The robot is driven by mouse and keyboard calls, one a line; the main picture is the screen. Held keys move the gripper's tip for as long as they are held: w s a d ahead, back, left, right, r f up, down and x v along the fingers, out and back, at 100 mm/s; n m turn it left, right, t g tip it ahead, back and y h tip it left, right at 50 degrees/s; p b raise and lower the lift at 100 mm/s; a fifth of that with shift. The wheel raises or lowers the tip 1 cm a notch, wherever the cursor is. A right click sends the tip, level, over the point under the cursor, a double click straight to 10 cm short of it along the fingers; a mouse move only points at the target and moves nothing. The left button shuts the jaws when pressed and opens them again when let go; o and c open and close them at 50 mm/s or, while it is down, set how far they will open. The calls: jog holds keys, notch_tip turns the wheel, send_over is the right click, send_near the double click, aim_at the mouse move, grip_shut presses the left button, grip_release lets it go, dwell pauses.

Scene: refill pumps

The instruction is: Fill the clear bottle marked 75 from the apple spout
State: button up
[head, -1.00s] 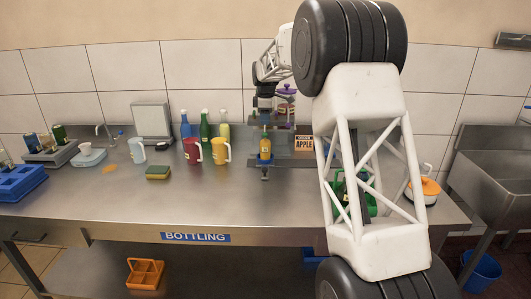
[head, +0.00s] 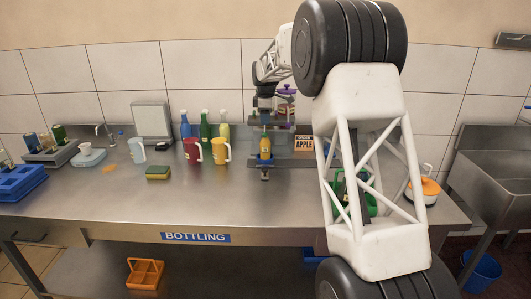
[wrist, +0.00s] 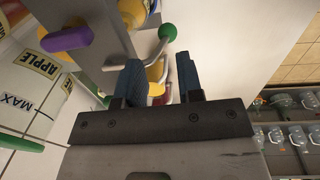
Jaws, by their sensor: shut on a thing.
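The lever ends in a green knob (wrist: 168,32). The gripper seems shut on this lever, though the contact is partly hidden. The spout opening and any flow are not clear.
A purple-topped container (head: 287,92) is right of my gripper. A red jug (head: 192,150), a yellow jug (head: 220,150) and several spray bottles (head: 206,127) stand to the left. A sponge (head: 157,173) lies further left. The front of the bench is clear; my arm hides its right part.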

aim_at(264, 133)
jog(key=shift+g, duration=0.5)
jog(key=f, duration=0.4)
jog(key=s+f, duration=0.1)
jog(key=f, duration=0.2)
jog(key=shift+a, duration=0.2)
jog(key=shift+o, duration=0.8)
jog(key=shift+w+r, duration=0.1)
jog(key=shift+r, duration=2.1)
jog(key=o, duration=0.8)
jog(key=shift+d, duration=0.1)
jog(key=shift+c, duration=0.2)
jog(key=shift+r, duration=0.1)
jog(key=shift+o, duration=0.3)
jog(key=shift+r, duration=0.1)
jog(key=shift+o, duration=0.2)
jog(key=s+r, duration=0.4)
jog(key=r, duration=0.4)
jog(key=shift+s, duration=0.3)
jog(key=shift+d, duration=0.1)
